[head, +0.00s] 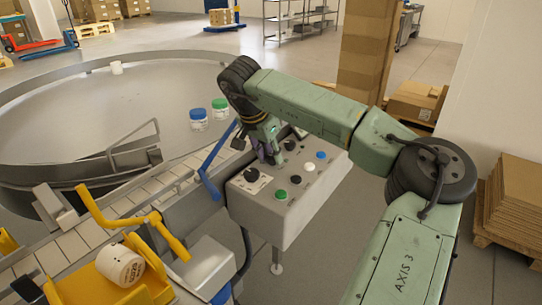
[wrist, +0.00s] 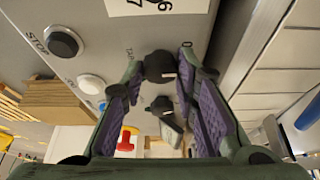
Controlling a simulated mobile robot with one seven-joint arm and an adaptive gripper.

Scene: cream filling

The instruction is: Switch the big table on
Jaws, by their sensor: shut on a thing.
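The big round metal table (head: 130,115) fills the left of the head view. A grey control box (head: 250,206) stands to its right, with black knobs and white, blue and green buttons on its sloped top. My gripper (head: 269,153) reaches down to the box's far left part. In the wrist view, my gripper (wrist: 158,72) has a black knob (wrist: 159,66) between its purple-padded fingers and is shut on it.
Jars with a blue lid (head: 198,119) and a green lid (head: 220,108) stand on the round table. A conveyor (head: 100,235) with a yellow handle (head: 135,222) and a blue lever (head: 214,162) lies left of the box. Cardboard stacks (head: 515,198) stand at the right.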

